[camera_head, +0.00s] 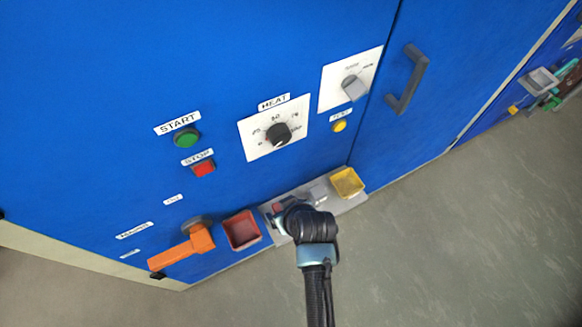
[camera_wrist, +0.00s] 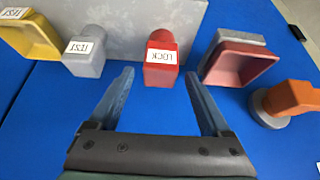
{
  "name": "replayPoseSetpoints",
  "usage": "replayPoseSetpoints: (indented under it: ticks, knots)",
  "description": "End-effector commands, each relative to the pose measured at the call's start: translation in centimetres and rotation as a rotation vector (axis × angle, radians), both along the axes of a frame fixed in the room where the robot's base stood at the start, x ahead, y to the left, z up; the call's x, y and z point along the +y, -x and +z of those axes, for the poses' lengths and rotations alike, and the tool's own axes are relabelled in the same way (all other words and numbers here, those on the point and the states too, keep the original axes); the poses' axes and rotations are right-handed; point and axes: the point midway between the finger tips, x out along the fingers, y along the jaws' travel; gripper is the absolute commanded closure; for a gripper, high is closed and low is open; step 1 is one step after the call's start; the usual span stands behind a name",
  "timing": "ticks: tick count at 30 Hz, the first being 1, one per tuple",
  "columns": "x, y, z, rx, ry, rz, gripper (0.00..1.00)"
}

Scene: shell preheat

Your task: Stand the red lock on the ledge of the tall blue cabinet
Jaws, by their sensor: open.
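The red lock (camera_wrist: 161,60), a small red block with a white label and a narrower rounded part, is at the grey ledge (camera_wrist: 150,15) of the tall blue cabinet (camera_head: 240,40). In the head view a bit of the red lock (camera_head: 277,208) shows beside my gripper, at the ledge (camera_head: 345,205). My gripper (camera_wrist: 160,78) is open, with one finger on each side of the lock in the wrist view. Nothing is shut between the fingers. I cannot tell whether the lock is upright or whether a finger touches it.
A grey labelled block (camera_wrist: 84,58) and a yellow tray (camera_wrist: 32,38) are left of the lock in the wrist view. A red tray (camera_wrist: 238,65) and an orange lever (camera_wrist: 288,98) are on the right. The floor (camera_head: 450,240) in front is clear.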

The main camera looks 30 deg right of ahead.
Motion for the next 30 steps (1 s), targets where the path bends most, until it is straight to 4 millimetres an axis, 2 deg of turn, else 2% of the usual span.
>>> replayPoseSetpoints:
  ticks: [1,6,13,18,30]
  knots:
    - [0.0,0.6,1.1,-0.001,0.001,0.000,0.18]
    - [-0.1,2.3,4.2,-0.001,0.001,0.000,0.18]
    - [-0.2,4.2,7.4,-0.002,0.001,0.000,0.18]
    - [-0.2,4.8,8.3,0.000,0.000,0.000,0.18]
    - [-0.2,4.8,8.4,0.000,0.000,0.000,0.18]
